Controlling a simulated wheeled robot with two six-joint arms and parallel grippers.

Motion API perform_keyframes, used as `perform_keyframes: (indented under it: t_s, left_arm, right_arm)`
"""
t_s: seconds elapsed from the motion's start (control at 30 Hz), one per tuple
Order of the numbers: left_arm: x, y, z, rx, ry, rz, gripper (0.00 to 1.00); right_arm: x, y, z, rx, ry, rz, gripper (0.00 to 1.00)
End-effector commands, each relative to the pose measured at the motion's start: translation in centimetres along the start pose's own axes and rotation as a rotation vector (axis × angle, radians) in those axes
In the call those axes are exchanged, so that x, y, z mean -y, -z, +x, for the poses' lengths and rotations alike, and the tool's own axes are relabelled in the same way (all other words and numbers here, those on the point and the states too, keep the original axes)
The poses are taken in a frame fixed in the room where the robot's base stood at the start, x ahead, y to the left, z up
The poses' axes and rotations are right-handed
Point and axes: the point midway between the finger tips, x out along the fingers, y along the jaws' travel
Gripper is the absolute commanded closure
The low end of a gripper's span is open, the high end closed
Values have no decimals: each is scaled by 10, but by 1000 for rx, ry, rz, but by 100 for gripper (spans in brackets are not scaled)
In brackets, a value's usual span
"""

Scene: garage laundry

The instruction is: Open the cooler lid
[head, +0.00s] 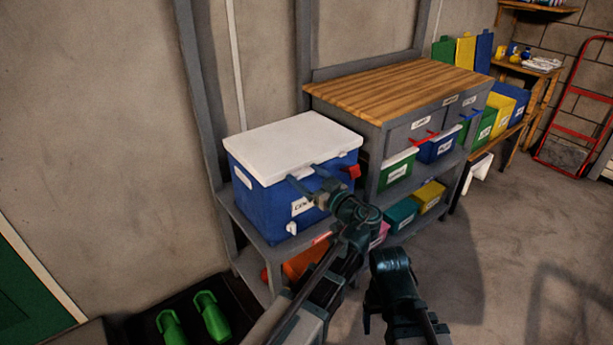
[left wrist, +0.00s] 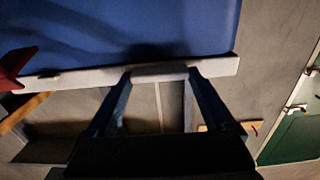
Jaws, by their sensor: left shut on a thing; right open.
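The blue cooler (head: 265,205) with its white lid (head: 295,143) stands on a grey shelf. The lid lies flat on the body and looks closed. In the left wrist view, the fingertips (left wrist: 160,73) are shut on a white lip at the middle of the lid's edge (left wrist: 75,76), with the blue body (left wrist: 120,30) beyond. A red piece (head: 353,171) sits at the cooler's right corner. My right gripper (head: 374,322) is open and empty, low over the floor, partly hidden by its arm.
A wood-topped workbench (head: 395,88) with labelled bins stands right of the cooler. The grey shelf (head: 238,218) carries the cooler, with an orange item (head: 303,262) below. Green bottle-like items (head: 212,318) lie at the lower left. The floor to the right (head: 500,240) is clear.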

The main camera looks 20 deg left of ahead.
Motion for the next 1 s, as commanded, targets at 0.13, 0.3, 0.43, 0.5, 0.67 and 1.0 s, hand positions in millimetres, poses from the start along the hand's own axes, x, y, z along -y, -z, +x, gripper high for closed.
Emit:
perform_keyframes:
  t_s: [0.13,0.3,0.43,0.5,0.67,1.0]
  left_arm:
    - [0,1,0,1,0,0,100]
    - [0,9,1,16,0,0,100]
    - [0,22,2,47,1,0,100]
    - [0,32,3,71,1,0,100]
    - [0,55,6,141,2,0,100]
    - [0,102,20,303,3,1,100]
  right_arm:
    - [0,0,-1,0,0,0,20]
    - [-1,-1,-12,0,1,0,20]
    - [-3,-2,-32,0,2,1,20]
    - [-4,-3,-47,0,4,1,20]
    - [-7,-5,-86,0,6,2,20]
    - [-16,-10,-166,0,7,2,20]
